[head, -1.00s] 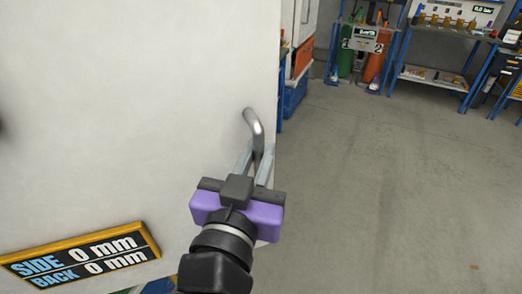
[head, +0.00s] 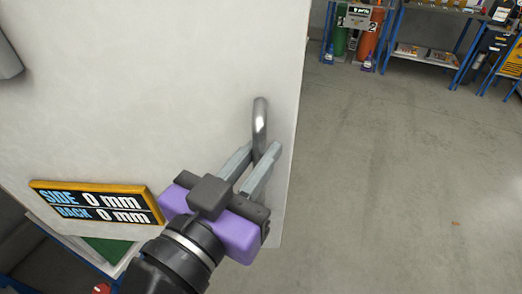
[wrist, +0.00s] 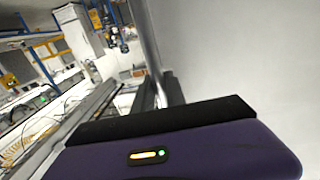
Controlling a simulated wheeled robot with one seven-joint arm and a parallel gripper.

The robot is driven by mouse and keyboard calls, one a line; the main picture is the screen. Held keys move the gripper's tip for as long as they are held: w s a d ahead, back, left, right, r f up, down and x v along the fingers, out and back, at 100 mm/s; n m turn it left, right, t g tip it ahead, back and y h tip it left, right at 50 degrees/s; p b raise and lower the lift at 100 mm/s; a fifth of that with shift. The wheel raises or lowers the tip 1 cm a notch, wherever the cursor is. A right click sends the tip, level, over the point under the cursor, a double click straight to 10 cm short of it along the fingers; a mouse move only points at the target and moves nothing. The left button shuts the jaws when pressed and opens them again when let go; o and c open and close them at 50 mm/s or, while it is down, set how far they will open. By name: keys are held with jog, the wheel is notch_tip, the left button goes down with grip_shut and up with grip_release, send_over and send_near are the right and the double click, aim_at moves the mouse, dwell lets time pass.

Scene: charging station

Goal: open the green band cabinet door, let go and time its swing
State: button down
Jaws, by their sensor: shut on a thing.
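A white door panel (head: 150,90) fills the left half of the head view. No green band shows on its visible part. A bent metal bar handle (head: 260,118) stands near the door's right edge, and its shaft shows in the wrist view (wrist: 146,38). My gripper (head: 263,154), with a purple body and grey fingers, is shut on the lower part of the handle. The wrist view shows the fingers (wrist: 160,94) at the bar, partly hidden by the gripper body. The hinge side and cabinet interior are not clearly seen.
A yellow-framed sign (head: 97,205) reading SIDE 0 mm, BACK 0 mm shows at the lower left, above a green surface (head: 107,250). Grey floor (head: 400,170) is clear to the right. Gas cylinders (head: 355,38) and blue-framed shelving (head: 425,52) stand far behind.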

jog(key=c, duration=1.4)
grip_release()
jog(key=shift+o, duration=0.2)
